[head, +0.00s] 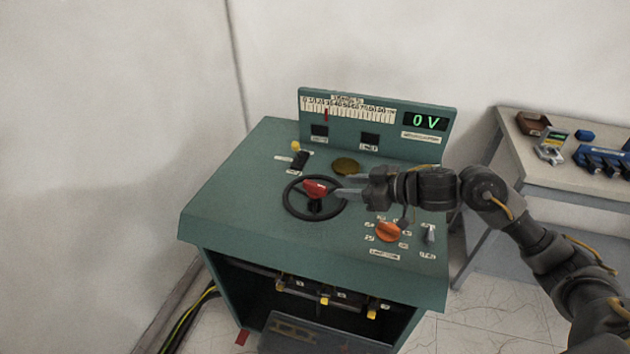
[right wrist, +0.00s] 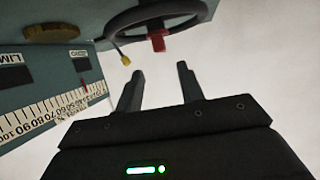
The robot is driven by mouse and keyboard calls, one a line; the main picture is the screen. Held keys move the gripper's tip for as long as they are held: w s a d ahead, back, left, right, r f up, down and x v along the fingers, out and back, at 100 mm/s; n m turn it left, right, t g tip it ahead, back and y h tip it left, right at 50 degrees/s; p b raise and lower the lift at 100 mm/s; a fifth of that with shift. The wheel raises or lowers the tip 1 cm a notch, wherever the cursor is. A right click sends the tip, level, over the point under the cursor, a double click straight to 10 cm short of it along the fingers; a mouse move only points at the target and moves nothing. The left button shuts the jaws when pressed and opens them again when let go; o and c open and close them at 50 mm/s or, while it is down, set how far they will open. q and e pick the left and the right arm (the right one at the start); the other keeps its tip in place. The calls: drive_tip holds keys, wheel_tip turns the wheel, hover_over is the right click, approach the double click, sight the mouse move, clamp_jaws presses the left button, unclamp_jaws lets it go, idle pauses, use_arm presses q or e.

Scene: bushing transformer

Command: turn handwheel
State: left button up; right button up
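The black handwheel (head: 293,207) with a red handle part (head: 316,188) lies on the sloping green top of the console. In the right wrist view the handwheel (right wrist: 185,12) shows at the top, with its red part (right wrist: 158,40) pointing down. My right gripper (head: 334,187) comes in from the right, its fingers at the wheel's right side near the red part. In the right wrist view my right gripper (right wrist: 160,75) has its two fingers apart, with nothing between them. Whether the fingers touch the wheel cannot be told. My left gripper is not in view.
The console (head: 235,205) carries a display (head: 425,121) reading 0 V, a scale, an orange knob (head: 389,232), a yellow-tipped lever (head: 297,148) and a brass disc (head: 345,166). A side table (head: 520,155) with small devices stands right. The console's left top is clear.

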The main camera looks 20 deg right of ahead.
sight(318, 185)
drive_tip(key=x, duration=0.5)
drive_tip(key=shift+a+r+p, duration=0.15)
drive_tip(key=shift+a+p, duration=0.05)
drive_tip(key=shift+p, duration=0.15)
drive_tip(key=x, duration=0.4)
drive_tip(key=shift+d, duration=0.15)
drive_tip(key=shift+w+a+f, duration=0.2)
drive_tip(key=shift+a, duration=0.05)
drive_tip(key=shift+w+a+f+p, duration=0.2)
drive_tip(key=shift+w+a+p, duration=0.05)
drive_tip(key=shift+p, duration=0.05)
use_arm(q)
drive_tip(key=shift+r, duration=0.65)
use_arm(e)
clamp_jaws()
